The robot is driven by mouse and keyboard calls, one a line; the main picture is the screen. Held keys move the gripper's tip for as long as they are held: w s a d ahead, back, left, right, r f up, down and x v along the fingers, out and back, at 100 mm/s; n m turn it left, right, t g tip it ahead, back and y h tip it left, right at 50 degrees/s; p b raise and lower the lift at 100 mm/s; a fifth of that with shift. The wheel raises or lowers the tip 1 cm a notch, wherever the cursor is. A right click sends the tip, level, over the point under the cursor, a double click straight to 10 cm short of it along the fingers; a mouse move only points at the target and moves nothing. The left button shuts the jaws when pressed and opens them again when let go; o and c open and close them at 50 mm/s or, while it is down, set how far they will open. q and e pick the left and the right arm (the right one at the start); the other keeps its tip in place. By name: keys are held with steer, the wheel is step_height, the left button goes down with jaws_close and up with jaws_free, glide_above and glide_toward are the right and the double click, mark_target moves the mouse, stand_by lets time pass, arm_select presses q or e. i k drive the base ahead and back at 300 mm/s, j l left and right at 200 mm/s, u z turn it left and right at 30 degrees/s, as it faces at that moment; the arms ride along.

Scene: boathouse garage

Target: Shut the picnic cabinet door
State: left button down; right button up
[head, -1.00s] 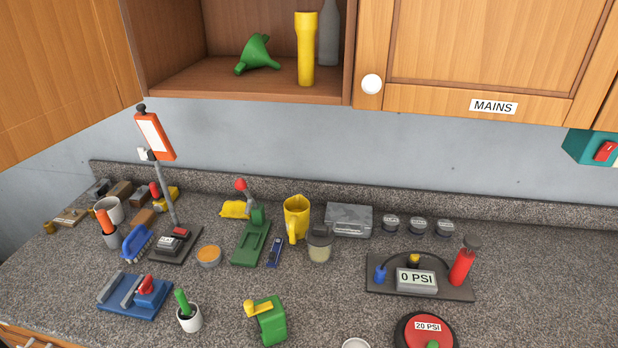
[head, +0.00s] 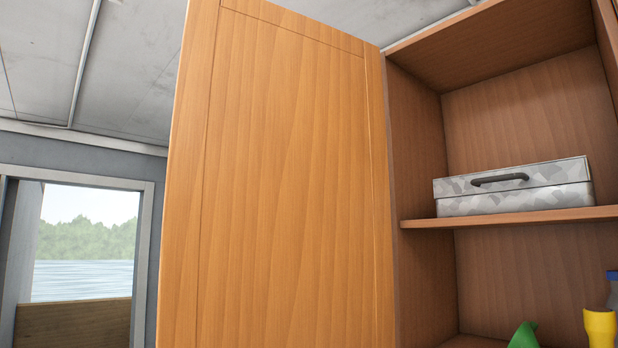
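A wooden cabinet door (head: 285,190) stands wide open in the head view, swung out to the left of its cabinet (head: 420,180). Its hinge side meets the cabinet's left wall. I see no label or knob on the face that shows. The cabinet is open in front, with a shelf (head: 510,217) across it. I cannot tell from this view whether it is the picnic cabinet. Neither of my grippers is in view.
A grey patterned metal case (head: 513,188) with a dark handle lies on the shelf. Below it are a green funnel (head: 524,337) and a yellow torch (head: 600,326), both cut off by the frame. A window (head: 82,250) onto water is at the left.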

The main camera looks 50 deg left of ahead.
mark_target(277, 229)
steer(key=j+z, duration=0.15)
steer(key=j, duration=0.3)
steer(key=j+z, duration=0.1)
steer(key=j, duration=0.35)
steer(key=j+z, duration=0.15)
steer(key=j, duration=0.35)
steer(key=k+j+z, duration=0.1)
steer(key=j, duration=0.35)
steer(key=k+j+z, duration=0.15)
steer(key=j, duration=0.3)
steer(key=j+z, duration=0.1)
steer(key=j, duration=0.35)
steer(key=k+j+z, duration=0.15)
steer(key=j, duration=0.25)
steer(key=k+j+z, duration=0.1)
steer(key=j, duration=0.3)
